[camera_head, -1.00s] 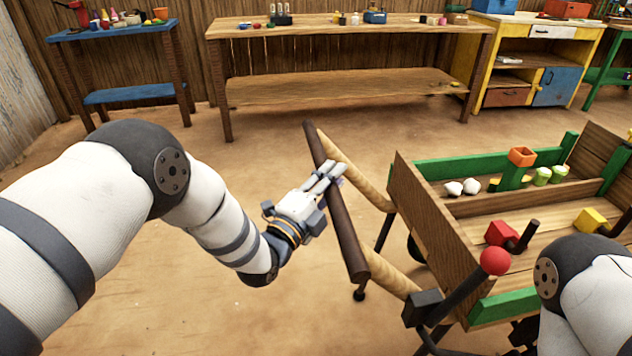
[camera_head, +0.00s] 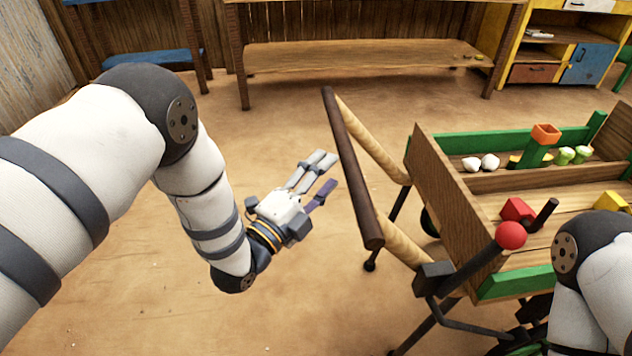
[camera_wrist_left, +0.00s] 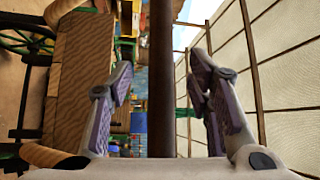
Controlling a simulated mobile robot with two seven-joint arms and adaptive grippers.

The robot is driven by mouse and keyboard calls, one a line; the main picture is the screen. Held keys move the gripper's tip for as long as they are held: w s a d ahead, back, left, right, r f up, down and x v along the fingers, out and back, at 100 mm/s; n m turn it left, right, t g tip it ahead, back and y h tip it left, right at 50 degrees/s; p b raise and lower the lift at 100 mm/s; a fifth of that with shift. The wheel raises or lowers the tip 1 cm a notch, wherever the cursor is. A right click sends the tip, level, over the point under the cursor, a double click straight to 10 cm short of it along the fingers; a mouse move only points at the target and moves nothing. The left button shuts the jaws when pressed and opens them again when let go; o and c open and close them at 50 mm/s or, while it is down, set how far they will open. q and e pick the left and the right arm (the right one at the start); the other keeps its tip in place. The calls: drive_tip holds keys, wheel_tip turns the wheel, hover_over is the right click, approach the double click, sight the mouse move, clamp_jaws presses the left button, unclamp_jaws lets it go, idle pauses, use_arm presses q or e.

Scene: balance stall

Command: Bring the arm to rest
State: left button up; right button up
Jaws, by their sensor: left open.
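My left gripper (camera_head: 324,174) is open and empty, just left of the dark handle bar (camera_head: 352,165) of a wooden cart. In the head view, a small gap of floor shows between its fingertips and the bar. In the left wrist view the bar (camera_wrist_left: 161,75) runs upright across the space between the two spread fingers (camera_wrist_left: 162,95), beyond them, with nothing gripped. My left arm (camera_head: 95,165) is bent and reaches in from the left. Part of my right arm (camera_head: 598,285) shows at the lower right; its gripper is outside the frame.
The cart (camera_head: 462,200) stands right of my left gripper. It carries a red block (camera_head: 517,209), a green post with an orange top (camera_head: 545,134), and a red-knobbed lever (camera_head: 511,235). A long wooden table (camera_head: 370,58) stands behind. Bare floor lies left of the handle.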

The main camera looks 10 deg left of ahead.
use_arm(q)
drive_tip(key=shift+v, duration=1.8)
